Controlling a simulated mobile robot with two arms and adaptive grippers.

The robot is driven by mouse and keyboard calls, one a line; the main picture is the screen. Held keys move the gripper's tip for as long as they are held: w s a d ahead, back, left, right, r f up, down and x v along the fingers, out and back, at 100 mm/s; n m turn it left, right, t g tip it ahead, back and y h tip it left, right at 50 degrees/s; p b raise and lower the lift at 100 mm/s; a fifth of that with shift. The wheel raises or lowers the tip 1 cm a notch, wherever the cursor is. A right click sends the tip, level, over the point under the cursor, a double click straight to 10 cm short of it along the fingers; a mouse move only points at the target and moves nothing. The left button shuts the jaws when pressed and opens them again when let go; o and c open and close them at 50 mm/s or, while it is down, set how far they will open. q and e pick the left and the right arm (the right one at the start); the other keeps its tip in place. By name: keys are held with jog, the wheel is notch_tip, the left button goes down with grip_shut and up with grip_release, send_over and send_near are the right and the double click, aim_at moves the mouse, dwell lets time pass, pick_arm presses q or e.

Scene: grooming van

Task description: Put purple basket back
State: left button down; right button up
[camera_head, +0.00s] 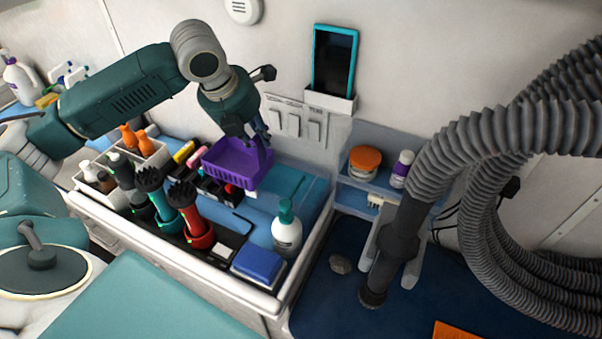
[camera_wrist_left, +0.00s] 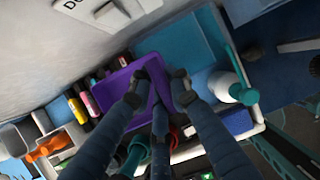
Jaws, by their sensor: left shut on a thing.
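The purple basket (camera_head: 232,165) is in the middle of the head view, above the counter tray and close to the back wall. My left gripper (camera_head: 258,143) comes down from above and is shut on its right side wall. In the left wrist view the basket (camera_wrist_left: 108,92) shows beside the fingers, and my left gripper (camera_wrist_left: 163,88) pinches its rim. The basket looks empty and roughly level. Whether its underside touches anything below is hidden. My right gripper is not in view.
Black-topped clippers in teal (camera_head: 164,212) and red (camera_head: 196,226) stand left of a white pump bottle (camera_head: 287,232) and a blue block (camera_head: 259,263). A teal mat (camera_head: 282,184) lies bare right of the basket. A thick grey hose (camera_head: 470,150) fills the right.

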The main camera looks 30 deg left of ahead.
pick_arm(q)
jog(key=w+d+p, duration=0.3)
jog(key=w+d, duration=0.2)
jog(key=d, duration=0.4)
notch_tip(320, 180, down, 12)
jog(key=p, duration=0.1)
jog(key=c, duration=1.6)
grip_release()
jog(key=shift+s, duration=0.1)
jog(key=b+v, duration=0.1)
jog(key=v, duration=1.1)
jog(key=shift+d, duration=0.1)
jog(key=shift+f, duration=0.1)
